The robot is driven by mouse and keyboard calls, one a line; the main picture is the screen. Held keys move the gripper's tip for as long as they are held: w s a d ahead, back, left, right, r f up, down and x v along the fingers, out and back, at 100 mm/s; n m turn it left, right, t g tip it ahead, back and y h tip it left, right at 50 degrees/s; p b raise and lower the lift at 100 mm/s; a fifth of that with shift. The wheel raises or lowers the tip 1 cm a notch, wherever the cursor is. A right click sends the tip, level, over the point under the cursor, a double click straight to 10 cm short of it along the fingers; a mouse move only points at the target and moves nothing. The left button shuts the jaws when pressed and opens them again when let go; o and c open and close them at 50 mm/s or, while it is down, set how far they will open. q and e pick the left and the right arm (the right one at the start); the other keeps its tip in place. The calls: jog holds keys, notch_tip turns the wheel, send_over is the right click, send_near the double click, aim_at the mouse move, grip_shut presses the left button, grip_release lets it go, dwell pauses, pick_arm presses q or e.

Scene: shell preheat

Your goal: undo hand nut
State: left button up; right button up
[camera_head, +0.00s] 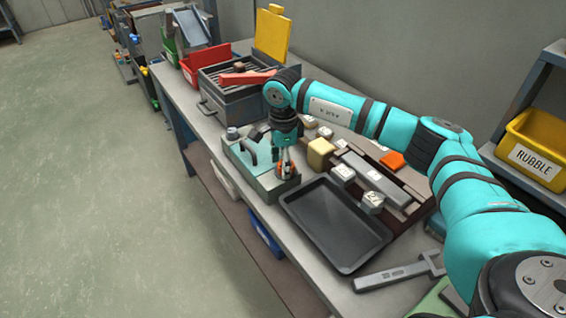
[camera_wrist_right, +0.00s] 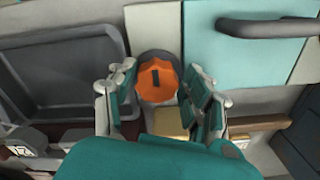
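The hand nut looks to be the orange round knob (camera_wrist_right: 157,80) with a dark slot, on a dark round base in the right wrist view. It sits on a pale strip beside a teal block (camera_wrist_right: 240,52). My right gripper (camera_wrist_right: 161,92) is open, with one finger on each side of the knob and small gaps showing. In the head view my right gripper (camera_head: 285,168) points down over the end of the teal fixture (camera_head: 265,183); the knob is mostly hidden there by the fingers. My left gripper is not in view.
A dark empty tray (camera_head: 312,228) lies right of the fixture. A grey wrench (camera_head: 395,275) lies near the front. A yellow block (camera_head: 320,152) and several labelled blocks stand behind. A yellow rubble bin (camera_head: 533,150) stands on the right shelf. The floor at left is clear.

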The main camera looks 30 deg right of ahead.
jog(key=shift+o, duration=1)
notch_tip(320, 180, up, 12)
